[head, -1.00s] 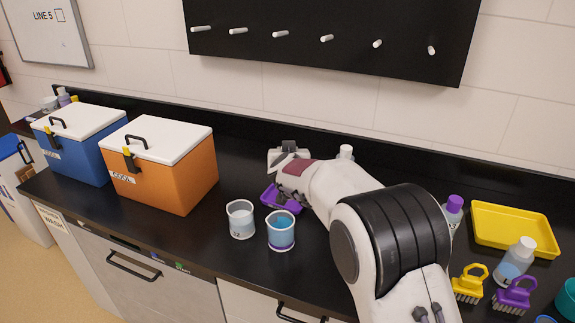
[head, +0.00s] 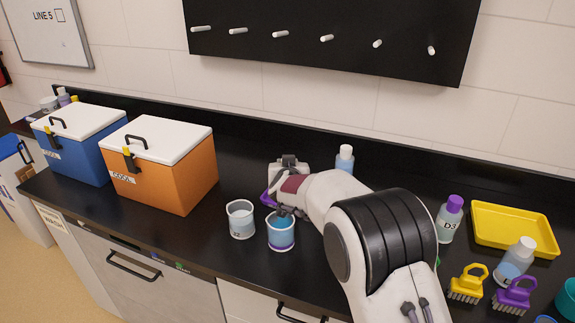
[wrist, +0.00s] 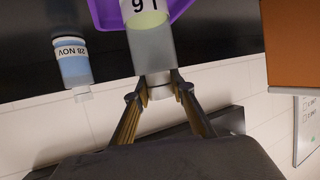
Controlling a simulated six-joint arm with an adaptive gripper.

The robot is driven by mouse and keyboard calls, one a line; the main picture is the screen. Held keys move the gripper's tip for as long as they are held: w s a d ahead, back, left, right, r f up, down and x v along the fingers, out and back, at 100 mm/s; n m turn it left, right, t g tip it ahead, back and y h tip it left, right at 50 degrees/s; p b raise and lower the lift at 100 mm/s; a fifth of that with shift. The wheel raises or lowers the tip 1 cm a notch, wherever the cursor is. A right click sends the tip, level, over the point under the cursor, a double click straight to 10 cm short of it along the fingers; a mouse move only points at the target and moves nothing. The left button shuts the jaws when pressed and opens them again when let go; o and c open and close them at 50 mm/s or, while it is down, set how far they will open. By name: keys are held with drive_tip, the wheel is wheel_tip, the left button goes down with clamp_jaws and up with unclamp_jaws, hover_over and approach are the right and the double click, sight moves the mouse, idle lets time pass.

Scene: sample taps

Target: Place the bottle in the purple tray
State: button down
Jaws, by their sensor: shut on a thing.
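In the wrist view my gripper (wrist: 163,90) is shut on the upper part of a bottle (wrist: 153,48) with a grey body, a white label and pale yellow-green at its far end. The far end of the bottle overlaps the purple tray (wrist: 104,14); I cannot tell whether it touches the tray floor. In the head view my gripper (head: 286,208) is at the purple tray (head: 265,199), just behind two beakers. My wrist and gripper hide most of the tray and the held bottle there.
Two beakers (head: 240,220) (head: 281,232) stand close in front of the tray. A blue bottle (head: 345,160) stands behind my arm and shows in the wrist view (wrist: 72,62). An orange cooler (head: 165,180) is left. A D3 bottle (head: 449,220), yellow tray (head: 513,232) and brushes (head: 467,285) are right.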

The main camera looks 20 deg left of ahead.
drive_tip(key=shift+f, duration=0.1)
drive_tip(key=c, duration=1.7)
unclamp_jaws()
drive_tip(key=shift+v, duration=6.1)
drive_tip(key=shift+w, duration=0.1)
